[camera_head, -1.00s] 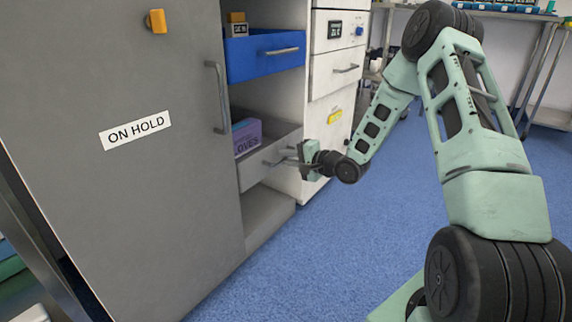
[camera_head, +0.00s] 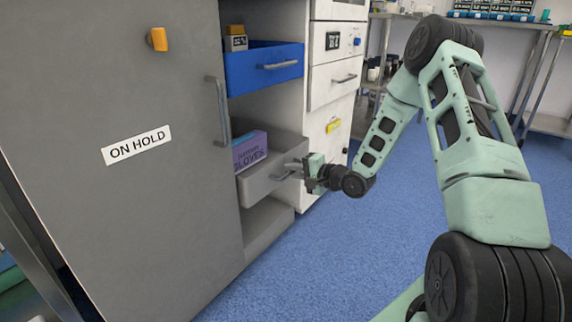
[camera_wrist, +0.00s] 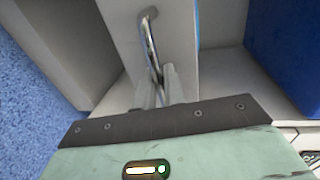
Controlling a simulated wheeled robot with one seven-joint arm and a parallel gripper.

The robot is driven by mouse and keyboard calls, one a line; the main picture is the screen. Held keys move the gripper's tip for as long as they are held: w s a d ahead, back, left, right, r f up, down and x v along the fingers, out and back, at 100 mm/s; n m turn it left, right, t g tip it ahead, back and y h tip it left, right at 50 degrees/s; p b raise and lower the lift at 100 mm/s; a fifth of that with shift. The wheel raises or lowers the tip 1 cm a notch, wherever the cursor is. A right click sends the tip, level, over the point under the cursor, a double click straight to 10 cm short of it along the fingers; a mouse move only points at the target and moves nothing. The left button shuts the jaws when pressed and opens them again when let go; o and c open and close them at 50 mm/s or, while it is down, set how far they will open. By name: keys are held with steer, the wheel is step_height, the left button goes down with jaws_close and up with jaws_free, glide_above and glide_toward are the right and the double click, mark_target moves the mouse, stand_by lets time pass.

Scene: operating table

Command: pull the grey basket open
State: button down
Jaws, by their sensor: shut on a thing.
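The grey basket (camera_head: 262,183) sits low in the open cabinet, below the blue basket, and sticks out partway past the cabinet front. A purple box of gloves (camera_head: 249,150) stands in it. My gripper (camera_head: 300,170) is at the front of the grey basket, shut on its bar handle. In the wrist view my gripper's fingers (camera_wrist: 163,85) close around the lower part of the metal handle (camera_wrist: 149,38), which runs up the basket's front. The inside of the basket is mostly hidden behind its front and the box.
A grey door marked ON HOLD (camera_head: 100,190) stands at the left. A white drawer unit (camera_head: 331,120) is close on the right. Blue floor (camera_head: 330,260) in front is clear.

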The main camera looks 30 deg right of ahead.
steer(key=f+p+v, duration=0.2)
steer(key=p+v, duration=0.4)
steer(key=v, duration=0.6)
steer(key=s+f+p+v, duration=0.1)
steer(key=f+p+v, duration=0.2)
steer(key=v, duration=1)
steer(key=shift+d+p, duration=0.2)
steer(key=shift+p, duration=1.3)
steer(key=c, duration=1.8)
jaws_free()
steer(key=shift+c, duration=0.2)
steer(key=shift+s, duration=0.1)
steer(key=p+v, duration=0.5)
steer(key=v, duration=1.2)
steer(key=shift+s+d+r, duration=0.1)
